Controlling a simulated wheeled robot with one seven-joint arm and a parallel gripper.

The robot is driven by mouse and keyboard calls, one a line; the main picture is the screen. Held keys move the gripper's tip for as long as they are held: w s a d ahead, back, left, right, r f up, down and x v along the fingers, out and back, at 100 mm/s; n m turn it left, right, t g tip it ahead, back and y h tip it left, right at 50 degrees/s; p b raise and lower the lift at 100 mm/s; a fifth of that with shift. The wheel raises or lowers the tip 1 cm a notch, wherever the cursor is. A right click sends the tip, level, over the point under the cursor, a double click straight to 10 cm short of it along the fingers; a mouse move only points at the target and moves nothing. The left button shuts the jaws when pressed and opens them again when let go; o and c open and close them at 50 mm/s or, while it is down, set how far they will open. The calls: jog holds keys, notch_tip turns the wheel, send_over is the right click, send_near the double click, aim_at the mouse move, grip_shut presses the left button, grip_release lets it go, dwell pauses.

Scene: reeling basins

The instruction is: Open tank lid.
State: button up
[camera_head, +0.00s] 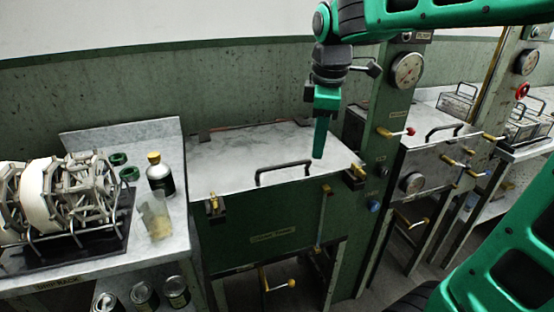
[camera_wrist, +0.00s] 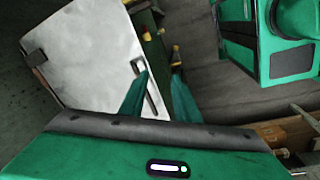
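The tank (camera_head: 262,235) has a dark green front and a flat grey metal lid (camera_head: 235,160), which lies closed on top. A black bar handle (camera_head: 283,172) runs along the lid's front edge. The lid (camera_wrist: 82,60) fills the upper left there.
Brass latches (camera_head: 214,204) sit at the tank's front corners. A green post with a gauge (camera_head: 407,70) and valves stands close on the right. On the left, a bench (camera_head: 178,215) holds a reel (camera_head: 60,195), a bottle (camera_head: 159,175) and a glass beaker (camera_head: 156,220).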

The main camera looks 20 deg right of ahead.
aim_at(278, 166)
jog(key=w+a+r+n, duration=0.3)
jog(key=w+a+n, duration=0.25)
jog(key=a, duration=0.25)
jog(key=f, duration=0.3)
jog(key=w+f, duration=0.1)
jog(key=f, duration=0.7)
jog(key=shift+w+d, duration=0.15)
jog(key=shift+d, duration=0.1)
jog(key=shift+r, duration=0.1)
grip_shut()
